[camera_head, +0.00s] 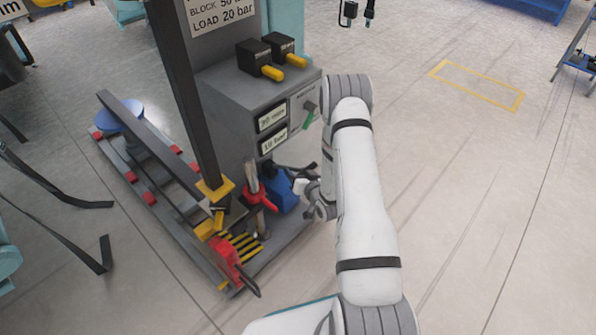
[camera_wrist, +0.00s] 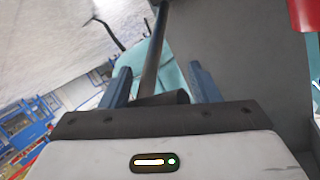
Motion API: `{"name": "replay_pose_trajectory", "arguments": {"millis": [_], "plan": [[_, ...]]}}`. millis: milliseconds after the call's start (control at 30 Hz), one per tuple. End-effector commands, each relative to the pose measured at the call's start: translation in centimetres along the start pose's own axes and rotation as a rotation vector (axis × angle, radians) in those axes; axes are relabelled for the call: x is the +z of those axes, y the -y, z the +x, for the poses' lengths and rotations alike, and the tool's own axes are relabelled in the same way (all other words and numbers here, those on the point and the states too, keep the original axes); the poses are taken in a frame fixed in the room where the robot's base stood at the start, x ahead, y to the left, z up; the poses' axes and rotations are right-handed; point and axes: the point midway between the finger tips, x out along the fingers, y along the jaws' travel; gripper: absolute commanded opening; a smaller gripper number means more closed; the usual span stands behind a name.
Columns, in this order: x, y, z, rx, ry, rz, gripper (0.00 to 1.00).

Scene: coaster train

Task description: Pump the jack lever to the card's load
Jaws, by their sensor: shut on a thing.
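My gripper (camera_wrist: 163,88) has its two blue fingers on either side of a dark round bar, the lever (camera_wrist: 155,50), and is shut on it. In the head view my gripper (camera_head: 308,192) is low beside the grey cabinet (camera_head: 225,115), next to a blue body (camera_head: 280,192); its fingertips are mostly hidden there. The card (camera_head: 222,12) on the post reads "LOAD 20 bar" under a cut-off "BLOCK" line. Two readout panels sit on the cabinet; the upper readout (camera_head: 272,117) and lower readout (camera_head: 274,139) are too small to read surely.
A red part (camera_head: 254,192) and a red clamp (camera_head: 228,262) stand near the base. The floor on the right is open.

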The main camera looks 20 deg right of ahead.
Motion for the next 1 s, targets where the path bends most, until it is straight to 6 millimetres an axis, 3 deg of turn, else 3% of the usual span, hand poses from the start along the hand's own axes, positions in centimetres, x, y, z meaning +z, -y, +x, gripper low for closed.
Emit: {"name": "replay_pose_trajectory", "arguments": {"millis": [67, 100, 367, 667, 1000], "plan": [[-0.6, -0.7, -0.1, 0.017, -0.014, 0.001, 0.15], [-0.6, -0.7, -0.1, 0.018, -0.014, 0.001, 0.58], [-0.5, -0.6, -0.1, 0.014, -0.011, 0.002, 0.79], [-0.4, -0.5, -0.5, 0.011, -0.007, 0.003, 0.79], [-0.6, -0.5, -5.9, 0.015, -0.007, 0.005, 0.79]]}}
